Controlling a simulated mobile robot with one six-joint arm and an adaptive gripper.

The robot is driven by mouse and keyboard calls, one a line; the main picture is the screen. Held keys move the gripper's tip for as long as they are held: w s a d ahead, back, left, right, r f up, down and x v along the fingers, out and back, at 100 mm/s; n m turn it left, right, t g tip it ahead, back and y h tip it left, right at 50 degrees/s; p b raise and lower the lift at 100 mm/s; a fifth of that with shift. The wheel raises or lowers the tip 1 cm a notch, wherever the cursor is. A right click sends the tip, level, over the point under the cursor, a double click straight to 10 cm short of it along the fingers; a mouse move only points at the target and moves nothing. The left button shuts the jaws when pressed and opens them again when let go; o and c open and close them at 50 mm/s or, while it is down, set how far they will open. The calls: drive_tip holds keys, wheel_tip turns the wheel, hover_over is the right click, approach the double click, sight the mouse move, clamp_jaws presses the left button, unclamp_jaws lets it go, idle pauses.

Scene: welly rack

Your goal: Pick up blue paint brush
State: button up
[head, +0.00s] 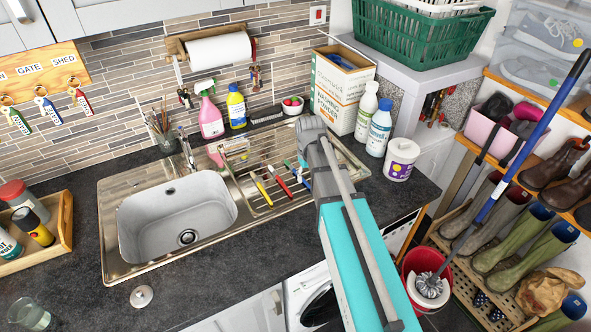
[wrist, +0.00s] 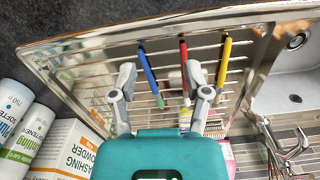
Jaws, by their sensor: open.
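The blue paint brush (wrist: 150,75) lies on the ribbed drainer of the steel sink, with its dark end towards the outer rim. It also shows in the head view (head: 304,178), partly hidden by my arm. My gripper (wrist: 160,69) is open above the drainer, its fingers spread apart. In the wrist view the blue brush appears between the fingertips, nearer the left one. A red brush (wrist: 183,62) also appears between them, close to the right finger. A yellow brush (wrist: 224,62) lies outside the right finger. I cannot tell the height of the fingertips over the brush.
The sink bowl (head: 180,215) is left of the drainer. Behind are a pink spray bottle (head: 210,118), a blue bottle (head: 236,108) and a red-filled bowl (head: 292,104). A washing powder box (head: 340,95), white bottles (head: 379,128) and a tub (head: 401,160) stand right of the drainer.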

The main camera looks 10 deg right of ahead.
drive_tip(key=w+r+n+p, duration=0.1)
drive_tip(key=w+n, duration=0.1)
drive_tip(key=w, duration=1)
drive_tip(key=shift+w+d+r, duration=0.25)
drive_tip(key=shift+d+r, duration=0.1)
drive_tip(key=shift+f, duration=0.1)
wheel_tip(320, 180, down, 8)
drive_tip(key=b, duration=0.8)
drive_tip(key=shift+f, duration=0.25)
drive_tip(key=shift+a+f+b, duration=0.2)
drive_tip(key=shift+f+b, duration=2.35)
drive_tip(key=shift+b, duration=0.25)
clamp_jaws()
